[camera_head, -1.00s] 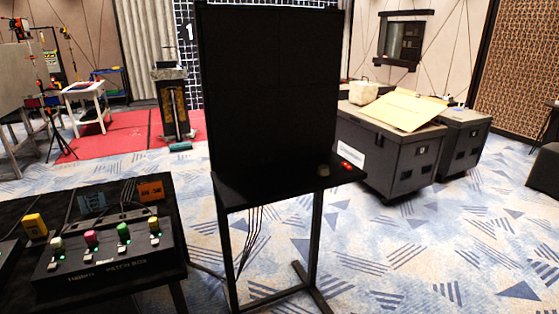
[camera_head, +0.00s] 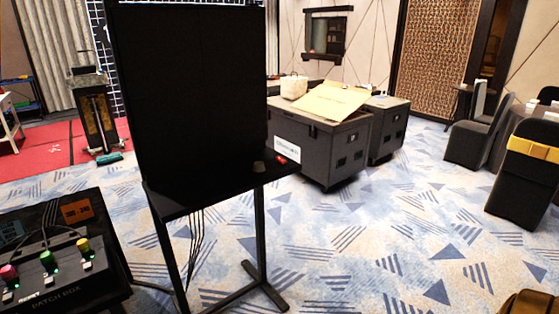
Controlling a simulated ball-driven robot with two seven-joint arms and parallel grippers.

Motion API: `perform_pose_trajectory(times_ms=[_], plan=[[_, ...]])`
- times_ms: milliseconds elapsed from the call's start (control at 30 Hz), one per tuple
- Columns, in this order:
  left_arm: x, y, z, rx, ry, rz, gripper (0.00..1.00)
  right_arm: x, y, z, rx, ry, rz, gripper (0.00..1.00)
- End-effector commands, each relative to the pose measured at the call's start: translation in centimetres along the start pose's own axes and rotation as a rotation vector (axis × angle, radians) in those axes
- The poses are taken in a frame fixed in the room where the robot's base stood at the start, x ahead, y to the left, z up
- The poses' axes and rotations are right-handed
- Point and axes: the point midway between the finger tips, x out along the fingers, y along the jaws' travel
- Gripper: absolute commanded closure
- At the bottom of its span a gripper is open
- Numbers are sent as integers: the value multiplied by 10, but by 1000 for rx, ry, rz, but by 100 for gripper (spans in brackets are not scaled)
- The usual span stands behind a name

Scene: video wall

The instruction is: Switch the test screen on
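The test screen (camera_head: 190,85) is a tall black panel on a black stand, left of the middle in the head view. Its face is dark. A narrow black shelf (camera_head: 215,190) sticks out below it. On the shelf's right end are a small grey-brown knob-like piece (camera_head: 259,167) and a small red piece (camera_head: 281,160) beside it, perhaps a switch. Cables hang under the shelf. Neither of my grippers is in view.
A patch box (camera_head: 50,270) with coloured plugs stands on a table at the lower left. Dark road cases (camera_head: 318,145) stand behind the screen to the right. Covered chairs (camera_head: 475,140) are at the far right. The patterned carpet (camera_head: 390,240) is clear at the centre right.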

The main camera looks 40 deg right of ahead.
Motion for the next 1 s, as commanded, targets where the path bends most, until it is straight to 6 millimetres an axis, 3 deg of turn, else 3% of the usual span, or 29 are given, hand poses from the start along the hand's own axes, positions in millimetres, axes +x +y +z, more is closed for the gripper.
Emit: perform_pose_trajectory(times_ms=[300, 433, 1000], plan=[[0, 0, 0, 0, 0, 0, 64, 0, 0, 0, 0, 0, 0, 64], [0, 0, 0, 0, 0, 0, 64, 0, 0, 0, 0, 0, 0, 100], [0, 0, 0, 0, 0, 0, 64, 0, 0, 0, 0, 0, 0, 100]])
